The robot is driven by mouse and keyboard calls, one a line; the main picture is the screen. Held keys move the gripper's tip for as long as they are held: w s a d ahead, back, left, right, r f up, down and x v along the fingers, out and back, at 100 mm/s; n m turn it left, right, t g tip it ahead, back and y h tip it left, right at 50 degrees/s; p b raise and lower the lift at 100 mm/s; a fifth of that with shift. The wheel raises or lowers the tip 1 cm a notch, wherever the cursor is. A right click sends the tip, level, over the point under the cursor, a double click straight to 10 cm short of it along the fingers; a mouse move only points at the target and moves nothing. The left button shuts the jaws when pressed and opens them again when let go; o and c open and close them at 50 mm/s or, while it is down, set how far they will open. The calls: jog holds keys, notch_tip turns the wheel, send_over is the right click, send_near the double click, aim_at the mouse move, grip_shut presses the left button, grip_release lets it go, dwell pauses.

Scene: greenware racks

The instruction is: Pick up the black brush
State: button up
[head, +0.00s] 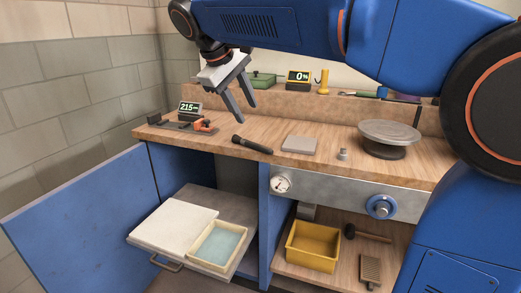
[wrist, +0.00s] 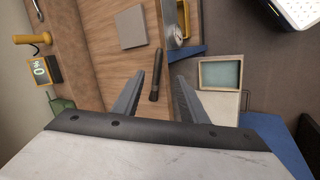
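The black brush (head: 252,145) lies on the wooden worktop near its front edge, left of a grey square slab. In the wrist view the brush (wrist: 155,75) shows beyond the fingertips, between the two fingers in the picture. My gripper (head: 246,112) is above the worktop, a little above and left of the brush in the head view. Its two grey fingers are apart and nothing is between them. In the wrist view the gripper (wrist: 160,74) also looks open and empty. The brush is apart from the fingers.
A grey slab (head: 299,145), a small metal weight (head: 342,154) and a turntable (head: 389,133) stand to the right. A scale display (head: 190,107) and an orange-handled tool (head: 204,126) are at left. Below, a pulled-out shelf holds a tray (head: 217,244); a yellow bin (head: 312,246) sits right.

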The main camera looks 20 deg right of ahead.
send_over(265, 148)
jog(key=s+a, duration=0.2)
jog(key=a, duration=0.1)
notch_tip(265, 148, down, 11)
jog(key=shift+x, duration=2.4)
jog(key=shift+w+d+r, duration=0.15)
jog(key=shift+d+r, duration=0.05)
grip_shut()
